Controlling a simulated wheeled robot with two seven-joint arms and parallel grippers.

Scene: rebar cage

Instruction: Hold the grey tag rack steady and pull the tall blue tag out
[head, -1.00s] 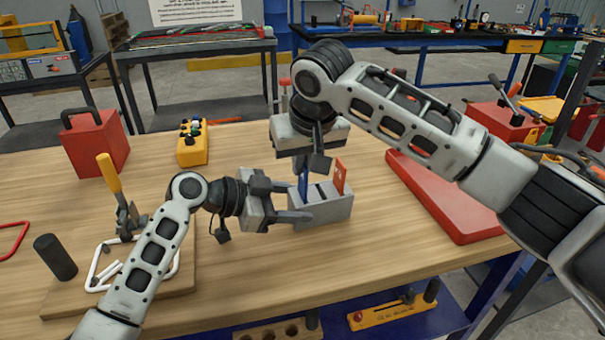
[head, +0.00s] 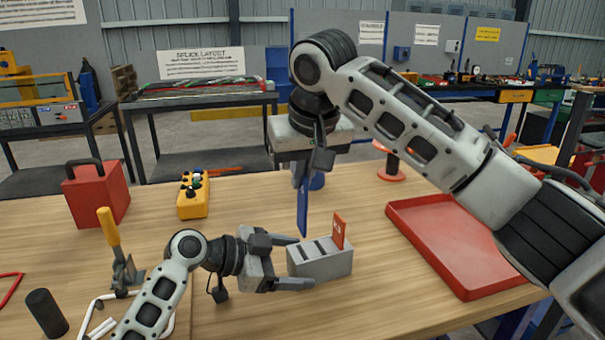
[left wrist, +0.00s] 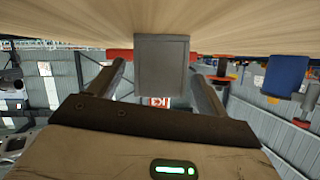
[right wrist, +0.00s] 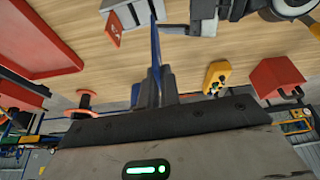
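The grey tag rack (head: 322,264) stands on the wooden table, with empty slots and a short red tag (head: 338,232) at its right part. My right gripper (head: 301,182) is shut on the tall blue tag (head: 303,214) and holds it upright. The tag's lower end shows just above the rack's left part. In the right wrist view the blue tag (right wrist: 155,48) sits between the fingers. My left gripper (head: 298,262) is at the rack's left end, one finger on each side. In the left wrist view the rack's end (left wrist: 162,65) shows gaps to both open fingers.
A red tray (head: 445,245) lies on the right. A red spool (head: 390,170) and a blue object (head: 317,181) stand behind. A yellow control box (head: 193,200) and a red box (head: 97,195) are at back left. A bending jig (head: 120,265) is at front left.

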